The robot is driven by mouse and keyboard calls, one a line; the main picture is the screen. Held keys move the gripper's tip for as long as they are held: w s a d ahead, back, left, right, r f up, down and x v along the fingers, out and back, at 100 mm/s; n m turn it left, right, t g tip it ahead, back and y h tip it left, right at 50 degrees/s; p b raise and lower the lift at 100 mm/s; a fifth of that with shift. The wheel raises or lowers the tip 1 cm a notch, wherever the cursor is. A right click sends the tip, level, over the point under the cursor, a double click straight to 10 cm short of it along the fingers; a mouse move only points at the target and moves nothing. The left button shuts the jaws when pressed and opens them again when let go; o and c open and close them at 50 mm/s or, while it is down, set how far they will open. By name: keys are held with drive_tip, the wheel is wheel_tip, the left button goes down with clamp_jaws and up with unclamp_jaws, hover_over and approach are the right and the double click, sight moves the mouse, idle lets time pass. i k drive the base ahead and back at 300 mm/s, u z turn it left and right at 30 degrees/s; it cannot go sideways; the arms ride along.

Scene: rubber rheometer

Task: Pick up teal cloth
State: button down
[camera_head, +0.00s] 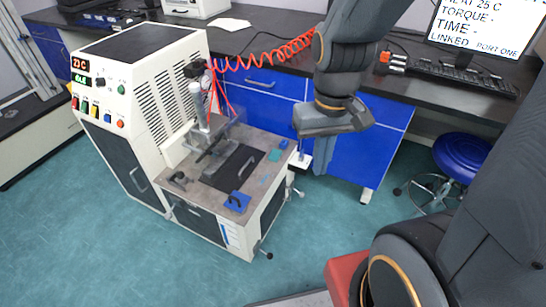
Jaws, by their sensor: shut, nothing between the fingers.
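The teal cloth (274,155) is a small flat square. It lies near the back right edge of the machine's metal worktop (262,135). My gripper (301,160) points down just right of the worktop's edge, beside the cloth and apart from it. Its fingers look small and thin from here, together and with nothing held. The cloth is in plain view.
The white rheometer cabinet (125,75) stands left of the worktop. A dark plate (229,167) and a blue block (237,201) lie on the worktop. Blue drawers (265,92) stand behind. A blue stool (466,157) is at right. Floor in front is clear.

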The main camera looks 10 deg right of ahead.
sight(275, 155)
drive_tip(key=u, duration=0.2)
drive_tip(key=k, duration=0.4)
drive_tip(key=z, duration=1.45)
drive_tip(key=i, duration=1.2)
drive_tip(key=u, duration=0.8)
drive_tip(key=i, duration=0.55)
drive_tip(key=u, duration=0.55)
